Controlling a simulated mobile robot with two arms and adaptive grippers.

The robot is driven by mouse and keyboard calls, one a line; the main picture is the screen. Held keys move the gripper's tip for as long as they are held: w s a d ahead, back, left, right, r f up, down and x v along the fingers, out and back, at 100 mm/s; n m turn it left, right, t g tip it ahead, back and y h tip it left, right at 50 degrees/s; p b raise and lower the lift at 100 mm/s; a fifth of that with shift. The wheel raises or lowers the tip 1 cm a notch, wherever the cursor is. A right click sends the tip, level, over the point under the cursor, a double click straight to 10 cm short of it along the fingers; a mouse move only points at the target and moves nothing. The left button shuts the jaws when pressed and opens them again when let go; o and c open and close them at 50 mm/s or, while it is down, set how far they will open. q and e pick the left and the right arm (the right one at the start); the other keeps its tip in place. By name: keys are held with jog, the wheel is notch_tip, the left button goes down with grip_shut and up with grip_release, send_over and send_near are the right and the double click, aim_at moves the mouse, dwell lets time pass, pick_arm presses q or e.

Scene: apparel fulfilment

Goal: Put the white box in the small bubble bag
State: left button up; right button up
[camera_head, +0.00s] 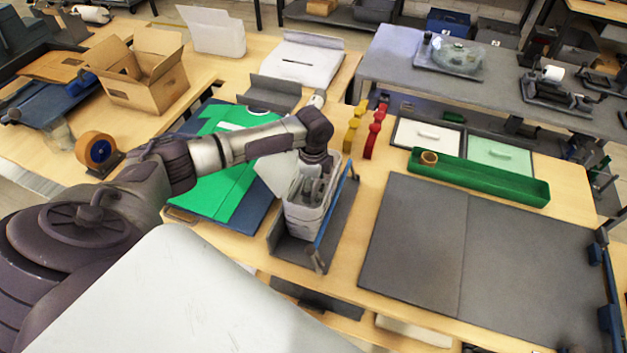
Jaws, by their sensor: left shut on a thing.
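The small bubble bag (318,220), pale and translucent, stands upright with its mouth open in a grey holder (290,247) with a blue side bar. My left arm reaches over from the left, and my left gripper (309,190) points down inside the bag's mouth. The left gripper is shut on a pale thing that looks like the white box. The box is mostly hidden by the fingers and the bag wall, so its depth in the bag is hard to tell. My right gripper is not in view.
A green shirt (222,182) lies on a blue board left of the holder. An open cardboard box (145,85) and a tape roll (97,150) are farther left. Red and yellow clips (373,130) and a green tray (480,180) stand behind. The grey mat (480,255) at right is clear.

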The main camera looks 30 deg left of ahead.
pick_arm(q)
jog(key=o, duration=1.7)
jog(key=shift+r, duration=0.1)
notch_tip(320, 180, up, 7)
jog(key=p, duration=0.7)
